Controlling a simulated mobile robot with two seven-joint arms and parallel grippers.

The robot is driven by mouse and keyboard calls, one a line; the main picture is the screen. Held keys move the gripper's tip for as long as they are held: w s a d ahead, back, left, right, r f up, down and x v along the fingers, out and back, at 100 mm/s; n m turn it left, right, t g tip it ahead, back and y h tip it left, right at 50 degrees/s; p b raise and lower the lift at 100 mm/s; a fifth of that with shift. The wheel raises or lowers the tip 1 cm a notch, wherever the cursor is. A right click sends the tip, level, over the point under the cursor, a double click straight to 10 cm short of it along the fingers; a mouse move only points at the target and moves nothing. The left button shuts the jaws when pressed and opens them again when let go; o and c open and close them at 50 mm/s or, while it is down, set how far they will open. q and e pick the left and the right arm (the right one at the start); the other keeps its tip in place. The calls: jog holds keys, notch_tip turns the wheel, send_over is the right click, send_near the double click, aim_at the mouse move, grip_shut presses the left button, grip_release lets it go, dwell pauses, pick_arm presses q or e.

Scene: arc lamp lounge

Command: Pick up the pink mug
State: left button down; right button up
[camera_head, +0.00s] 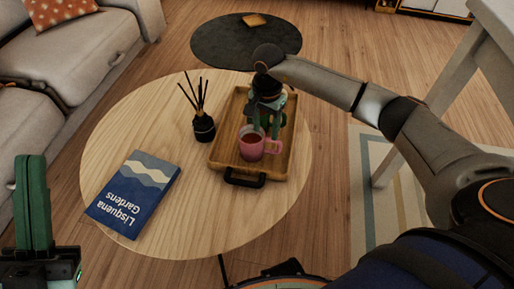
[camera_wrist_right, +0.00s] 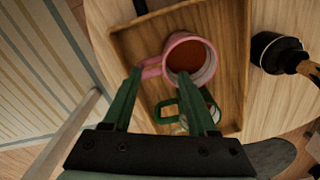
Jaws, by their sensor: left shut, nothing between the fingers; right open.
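The pink mug (camera_head: 250,148) stands upright in the wooden tray (camera_head: 221,146) on the round table and holds a reddish-brown drink. Its handle points right in the head view. My right gripper (camera_head: 264,131) is open just above and behind it. In the right wrist view the mug (camera_wrist_right: 171,44) is beyond the fingertips (camera_wrist_right: 160,76). Its handle appears between them, with the right fingertip at the mug's near rim; I cannot tell whether they touch. My left gripper (camera_head: 33,160) is shut and empty at the lower left, away from the table.
A green mug (camera_wrist_right: 168,107) stands in the tray near the pink one, partly hidden by a finger. A black reed diffuser (camera_head: 204,128) stands left of the tray. A blue book (camera_head: 134,194) lies on the round table (camera_head: 120,130). A white table leg (camera_head: 405,142) rises at right.

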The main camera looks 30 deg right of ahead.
aim_at(260, 145)
notch_tip(260, 145, down, 6)
jog(key=shift+a+b, duration=0.1)
jog(key=shift+b, duration=1)
jog(key=shift+r, duration=0.1)
grip_shut()
dwell(0.5)
